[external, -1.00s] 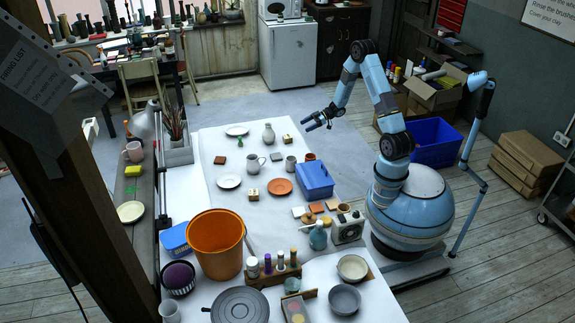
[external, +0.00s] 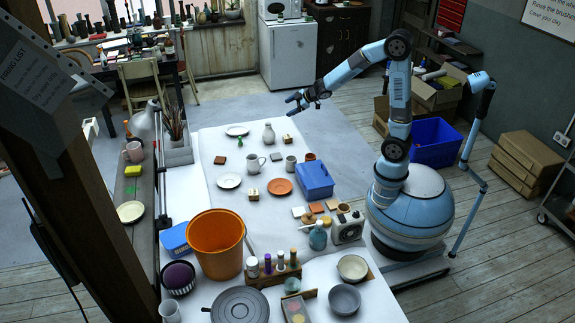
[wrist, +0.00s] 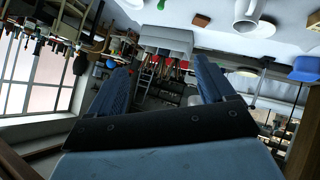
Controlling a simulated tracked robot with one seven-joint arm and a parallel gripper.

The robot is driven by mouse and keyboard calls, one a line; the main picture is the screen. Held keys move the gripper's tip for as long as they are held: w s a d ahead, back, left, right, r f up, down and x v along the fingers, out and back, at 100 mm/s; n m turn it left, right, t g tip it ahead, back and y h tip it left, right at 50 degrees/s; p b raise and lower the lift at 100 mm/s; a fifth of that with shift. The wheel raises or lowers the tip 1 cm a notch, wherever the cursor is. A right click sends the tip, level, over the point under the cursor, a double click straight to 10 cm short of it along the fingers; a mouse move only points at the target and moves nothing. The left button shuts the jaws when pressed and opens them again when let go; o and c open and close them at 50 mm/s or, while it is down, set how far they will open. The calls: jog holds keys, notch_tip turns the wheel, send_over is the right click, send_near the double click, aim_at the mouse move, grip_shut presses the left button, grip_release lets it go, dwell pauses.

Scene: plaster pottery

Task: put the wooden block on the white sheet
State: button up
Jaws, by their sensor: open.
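A small pale wooden block with dark marks (external: 253,194) lies left of the orange plate on the white-covered table. Another small brownish block (external: 287,138) lies at the far right of the table; I cannot tell for sure which is the task's block. The white sheet (external: 220,205) appears to be the white covering under the pottery. My gripper (external: 295,103) is open and empty, in the air beyond the table's far right corner. In the wrist view its two blue fingers are spread apart (wrist: 165,85), with nothing between them.
A dark brown tile (external: 220,160) lies near the mug. A big orange bucket (external: 216,245) stands at the front.

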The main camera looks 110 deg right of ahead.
jog(key=s+a+r, duration=0.3)
jog(key=a, duration=0.6)
jog(key=s+a+r+g+y, duration=0.1)
jog(key=s+a+r, duration=0.2)
jog(key=a, duration=0.6)
jog(key=s+a+r+m+g+y, duration=0.1)
jog(key=s+a+r, duration=0.3)
jog(key=a, duration=0.5)
jog(key=shift+s+a, duration=0.3)
jog(key=shift+s, duration=0.1)
jog(key=s+a+y, duration=0.1)
jog(key=s+a, duration=0.4)
jog(key=s+a+n+g+y, duration=0.1)
jog(key=s+a+y, duration=0.1)
jog(key=s+a, duration=0.2)
jog(key=shift+s+a+f, duration=0.2)
jog(key=shift+s+a, duration=0.15)
jog(key=shift+a, duration=0.05)
